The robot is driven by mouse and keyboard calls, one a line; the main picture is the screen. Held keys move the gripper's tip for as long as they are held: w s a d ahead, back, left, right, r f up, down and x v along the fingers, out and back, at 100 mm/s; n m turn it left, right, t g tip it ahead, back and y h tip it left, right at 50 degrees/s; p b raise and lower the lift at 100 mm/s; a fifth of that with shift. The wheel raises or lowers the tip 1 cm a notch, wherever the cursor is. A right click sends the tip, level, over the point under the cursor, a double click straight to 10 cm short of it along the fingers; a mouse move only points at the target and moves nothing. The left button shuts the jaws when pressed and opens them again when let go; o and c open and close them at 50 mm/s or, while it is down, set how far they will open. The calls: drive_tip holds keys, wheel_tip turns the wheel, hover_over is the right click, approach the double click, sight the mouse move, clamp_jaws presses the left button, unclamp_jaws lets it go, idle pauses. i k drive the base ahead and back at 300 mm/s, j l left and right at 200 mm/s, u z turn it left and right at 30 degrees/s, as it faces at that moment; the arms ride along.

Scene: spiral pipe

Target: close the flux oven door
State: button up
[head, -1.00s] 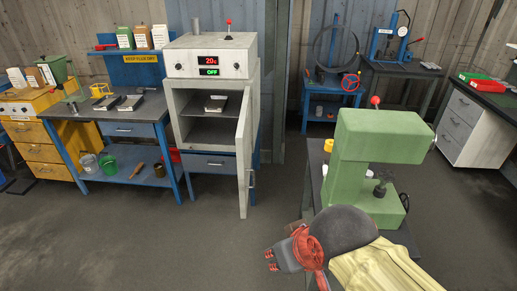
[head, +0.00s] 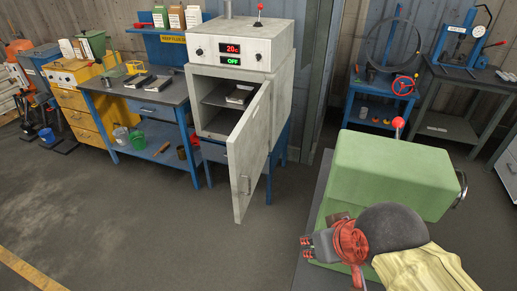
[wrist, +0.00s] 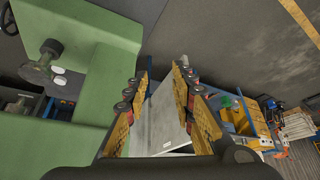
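The flux oven (head: 250,48) is a grey box on a blue stand, with a red 20c display above a green OFF display. Inside, a tray with a dark item (head: 240,95) sits on a shelf. My gripper (head: 306,248) is in front and to the right of the door, apart from it. In the wrist view its fingers (wrist: 163,70) are spread and empty. A pale grey panel, seemingly the door (wrist: 170,115), shows beyond them.
A blue workbench (head: 145,105) with pots underneath is left of the oven. The floor (head: 130,220) left of the door is clear.

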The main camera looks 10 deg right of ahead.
sight(248, 144)
drive_tip(key=i+j, duration=0.1)
drive_tip(key=j, duration=0.3)
drive_tip(key=i+j+u, duration=0.15)
drive_tip(key=j, duration=0.3)
drive_tip(key=i+j+u, duration=0.1)
drive_tip(key=i+j, duration=0.25)
